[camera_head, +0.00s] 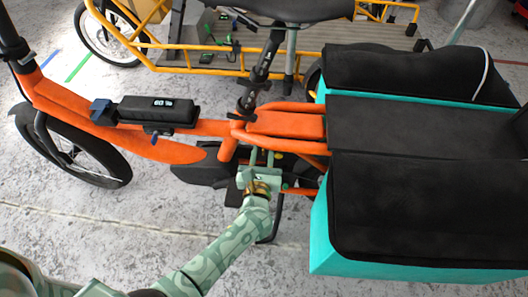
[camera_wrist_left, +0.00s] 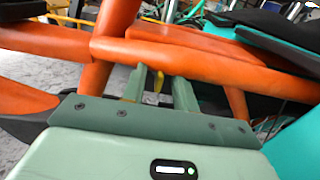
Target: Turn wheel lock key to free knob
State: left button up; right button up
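The orange cargo bike (camera_head: 185,130) stands across the head view. My left gripper (camera_head: 262,156) reaches up to its frame, just below the orange tubes behind the seat post. In the left wrist view my left gripper (camera_wrist_left: 160,82) points at the frame with its two green fingers apart. A small yellow piece (camera_wrist_left: 158,82) shows between the fingers; it may be the wheel lock key, and I cannot tell whether a finger touches it. The lock body and the knob cannot be made out behind the frame and gripper. My right gripper is not in view.
A teal cargo box (camera_head: 320,235) with black covers stands close to the right of my left gripper. A black battery (camera_head: 160,110) sits on the orange frame. A yellow cargo bike (camera_head: 200,47) stands behind. The grey floor in front is mostly clear.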

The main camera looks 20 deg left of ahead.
pick_arm(q)
jog(key=shift+w, duration=0.1)
grip_shut()
